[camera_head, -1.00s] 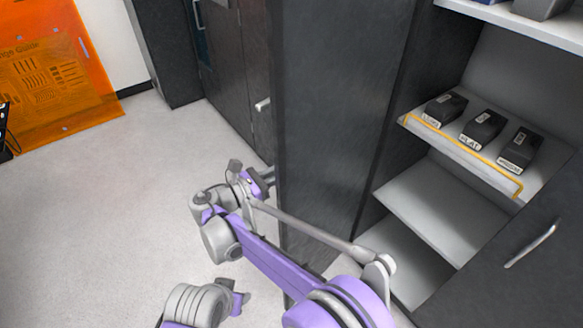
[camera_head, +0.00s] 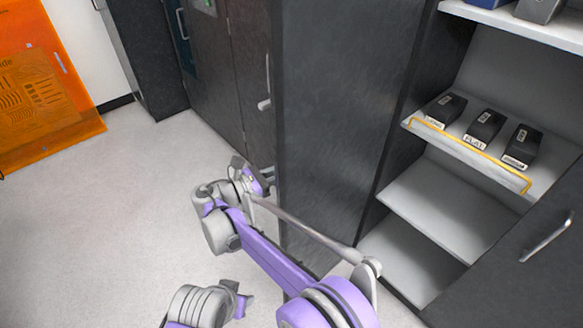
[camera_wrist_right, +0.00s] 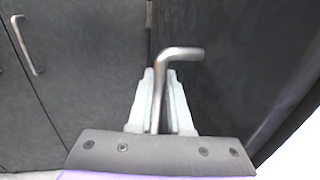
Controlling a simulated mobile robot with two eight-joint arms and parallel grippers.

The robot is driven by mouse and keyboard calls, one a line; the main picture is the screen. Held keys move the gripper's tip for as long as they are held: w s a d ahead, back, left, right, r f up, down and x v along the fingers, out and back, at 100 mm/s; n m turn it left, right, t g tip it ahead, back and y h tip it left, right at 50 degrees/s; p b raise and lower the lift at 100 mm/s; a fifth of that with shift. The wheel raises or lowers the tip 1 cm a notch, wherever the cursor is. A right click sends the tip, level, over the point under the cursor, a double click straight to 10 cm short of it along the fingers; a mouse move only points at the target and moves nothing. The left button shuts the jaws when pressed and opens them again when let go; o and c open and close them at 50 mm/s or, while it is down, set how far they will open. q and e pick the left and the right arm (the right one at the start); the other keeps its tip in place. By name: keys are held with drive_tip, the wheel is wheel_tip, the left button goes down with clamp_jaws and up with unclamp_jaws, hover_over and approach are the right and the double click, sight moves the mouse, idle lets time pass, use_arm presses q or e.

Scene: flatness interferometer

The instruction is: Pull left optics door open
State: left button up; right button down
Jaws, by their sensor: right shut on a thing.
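The left optics door (camera_head: 325,120) is a tall dark panel standing open at the left side of the shelf cabinet. Its bent metal handle (camera_wrist_right: 178,55) is near the middle of the right wrist view, in front of a dark panel. My right gripper (camera_wrist_right: 160,95) is shut on this handle, with the bar between its two pale fingers. In the head view my right arm reaches to the door's left edge, where the fingers and handle are hidden. Part of my left arm shows at the bottom; I do not see its gripper fingers.
The open cabinet holds shelves (camera_head: 440,205) with several black boxes (camera_head: 484,129) behind a yellow rail (camera_head: 470,153). A second door with a handle (camera_head: 546,238) is at the lower right. Dark cabinets (camera_head: 215,70) and an orange panel (camera_head: 40,95) stand behind. Grey floor (camera_head: 110,230) is clear at left.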

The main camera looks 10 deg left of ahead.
idle(0.4)
drive_tip(key=c, duration=1.1)
unclamp_jaws()
use_arm(q)
drive_tip(key=shift+a, duration=0.1)
